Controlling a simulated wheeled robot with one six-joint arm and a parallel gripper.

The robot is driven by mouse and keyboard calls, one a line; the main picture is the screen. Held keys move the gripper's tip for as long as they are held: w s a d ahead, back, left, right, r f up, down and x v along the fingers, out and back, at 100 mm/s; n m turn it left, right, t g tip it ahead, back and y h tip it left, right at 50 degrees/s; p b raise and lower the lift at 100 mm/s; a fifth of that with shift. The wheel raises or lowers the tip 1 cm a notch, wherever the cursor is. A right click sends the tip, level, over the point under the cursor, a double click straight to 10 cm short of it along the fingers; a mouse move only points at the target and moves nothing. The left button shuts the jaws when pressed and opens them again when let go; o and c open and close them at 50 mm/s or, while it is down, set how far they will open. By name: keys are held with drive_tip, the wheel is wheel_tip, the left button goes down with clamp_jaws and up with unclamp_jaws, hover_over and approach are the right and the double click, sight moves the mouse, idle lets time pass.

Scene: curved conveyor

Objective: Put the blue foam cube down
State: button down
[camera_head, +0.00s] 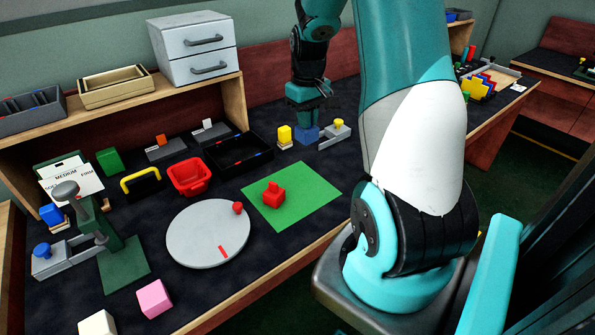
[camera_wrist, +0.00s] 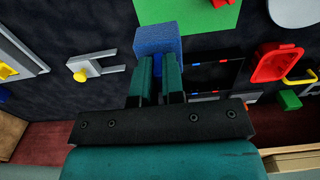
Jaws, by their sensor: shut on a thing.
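The blue foam cube (camera_head: 308,133) is at the tips of my gripper (camera_head: 307,121), at the back of the dark table. My gripper is shut on the cube and points down. In the wrist view the blue cube (camera_wrist: 157,39) sits between the two green fingers of my gripper (camera_wrist: 158,62) and sticks out past their ends. The cube is low, at or just above the table top. I cannot tell whether its underside touches the table.
A yellow block (camera_head: 285,136) stands close left of the cube. A grey fixture with a yellow knob (camera_head: 335,132) is close on its right. A black divided tray (camera_head: 238,151) lies farther left. A green mat (camera_head: 291,196) with a red piece lies in front, with bare table between.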

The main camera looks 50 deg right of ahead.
wheel_tip(320, 180, down, 15)
drive_tip(key=shift+f, duration=0.1)
drive_tip(key=shift+f, duration=0.1)
idle(0.3)
drive_tip(key=c, duration=1.2)
unclamp_jaws()
